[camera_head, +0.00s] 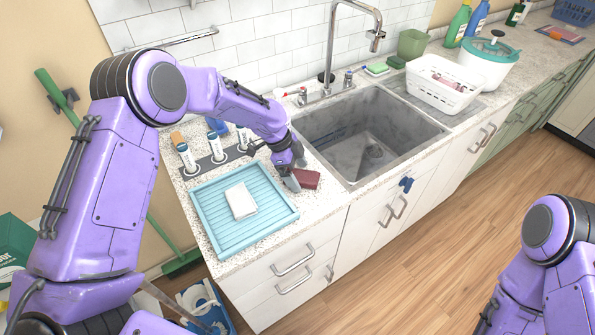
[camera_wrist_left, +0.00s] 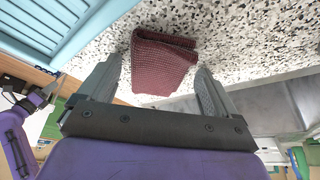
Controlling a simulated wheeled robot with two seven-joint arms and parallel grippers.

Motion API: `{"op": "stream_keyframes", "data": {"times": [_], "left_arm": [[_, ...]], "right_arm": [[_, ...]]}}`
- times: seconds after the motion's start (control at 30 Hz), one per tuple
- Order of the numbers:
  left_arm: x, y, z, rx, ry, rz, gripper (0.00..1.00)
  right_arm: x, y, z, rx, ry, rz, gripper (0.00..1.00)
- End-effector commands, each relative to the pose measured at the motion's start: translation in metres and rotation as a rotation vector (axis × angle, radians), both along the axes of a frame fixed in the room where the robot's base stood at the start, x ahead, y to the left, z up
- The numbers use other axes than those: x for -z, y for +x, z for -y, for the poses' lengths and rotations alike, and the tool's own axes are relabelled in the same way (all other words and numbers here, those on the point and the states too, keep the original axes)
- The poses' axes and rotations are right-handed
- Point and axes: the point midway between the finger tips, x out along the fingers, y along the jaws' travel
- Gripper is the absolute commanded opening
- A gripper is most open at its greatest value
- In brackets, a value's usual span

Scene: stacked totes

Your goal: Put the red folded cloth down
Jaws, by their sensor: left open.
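The red folded cloth (camera_head: 307,179) lies on the speckled counter between the blue tray and the sink. It also shows in the left wrist view (camera_wrist_left: 162,62), just beyond and between the fingertips. My left gripper (camera_head: 291,181) is at the cloth's left side in the head view. In the left wrist view my left gripper (camera_wrist_left: 158,85) has its fingers spread apart, with the cloth in the gap between their tips. My right arm shows at the lower right of the head view, but its gripper is out of frame.
A light blue ribbed tray (camera_head: 222,238) holding a white folded cloth (camera_head: 241,201) is left of the cloth. The grey sink (camera_head: 400,128) is to the right. Bottles stand in a dark holder (camera_head: 207,165) behind the tray. A white basket (camera_head: 443,97) is beyond the sink.

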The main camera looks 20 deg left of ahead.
Motion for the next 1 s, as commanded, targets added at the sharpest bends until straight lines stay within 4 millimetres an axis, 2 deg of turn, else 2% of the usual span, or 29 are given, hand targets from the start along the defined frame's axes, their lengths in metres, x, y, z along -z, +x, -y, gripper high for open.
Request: {"op": "stream_keyframes", "data": {"times": [0.07,0.17,0.43,0.6,0.73,1.0], "left_arm": [[-0.004,-0.001,0.000,0.001,0.001,-0.002,0.93],[-0.013,0.000,-0.006,-0.001,-0.001,0.003,0.93],[-0.077,-0.003,-0.032,-0.001,-0.001,0.005,0.93],[-0.105,-0.005,-0.043,-0.001,-0.001,0.002,0.93],[-0.113,-0.006,-0.046,0.000,0.000,-0.001,0.93],[-0.114,-0.006,-0.046,0.000,0.001,-0.001,0.93]], "right_arm": [[-0.004,0.000,0.000,0.000,0.000,0.000,0.00],[0.005,0.000,0.000,0.000,0.000,0.000,0.00],[0.027,0.000,0.000,0.000,0.000,0.000,0.00],[0.032,0.000,0.000,0.000,0.000,0.000,0.00],[0.033,0.000,0.000,0.000,0.000,0.000,0.00],[0.032,0.000,0.000,0.000,0.000,0.000,0.00]]}}
